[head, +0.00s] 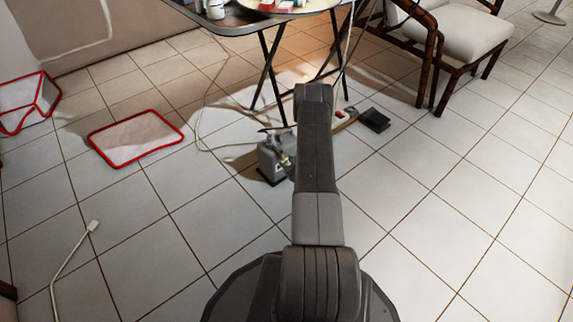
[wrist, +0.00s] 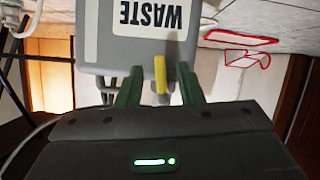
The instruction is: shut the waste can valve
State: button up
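The grey waste can (head: 270,158) stands on the tiled floor by the folding table's legs, partly hidden by my arm in the head view. In the wrist view the can (wrist: 135,53) appears upside down, with a white WASTE label. A yellow valve lever (wrist: 160,74) shows at its edge. My gripper (wrist: 160,84) is open, its two green fingers apart, one on each side of the lever. There is a gap between the lever and each finger. The head view hides the gripper behind my arm.
The folding table (head: 240,24) with items on it stands above and behind the can. A black pedal (head: 375,120) lies on the floor to the right. A cable (head: 198,125) runs along the left. A red-edged tray (head: 136,138) lies farther left, with open tiles around.

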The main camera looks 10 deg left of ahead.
jog(key=shift+x, duration=0.8)
grip_shut()
